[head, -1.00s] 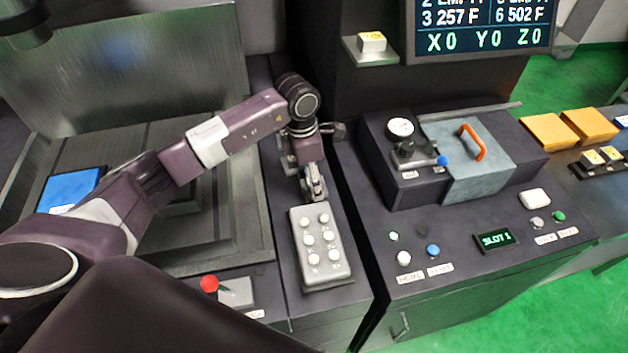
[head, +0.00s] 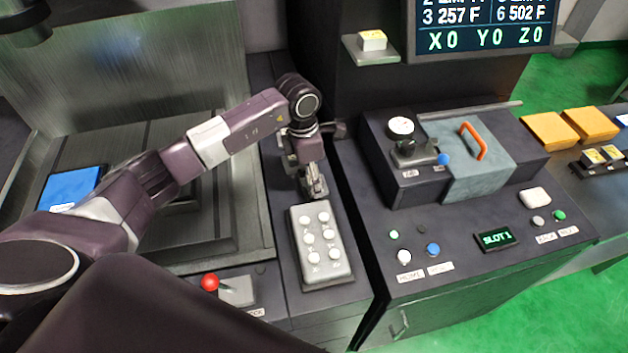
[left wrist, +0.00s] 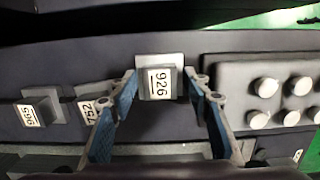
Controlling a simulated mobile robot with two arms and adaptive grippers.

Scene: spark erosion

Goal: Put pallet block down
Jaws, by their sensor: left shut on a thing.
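My left gripper (head: 314,188) is low over the dark panel, just behind the grey keypad. In the left wrist view, the two blue fingers of my left gripper (left wrist: 165,88) are shut on a grey pallet block (left wrist: 159,83) with a white label reading 926. A pale plate (left wrist: 160,60) shows right behind that block. I cannot tell whether the block touches the surface below it. In the head view the gripper hides the block. My right gripper is in neither view.
Two more labelled blocks, 965 (left wrist: 35,113) and 752 (left wrist: 92,110), stand left of the held block. The grey keypad (head: 320,245) is close on its right in the wrist view. A red-knobbed lever (head: 210,283) and a machine with an orange handle (head: 474,142) flank this panel.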

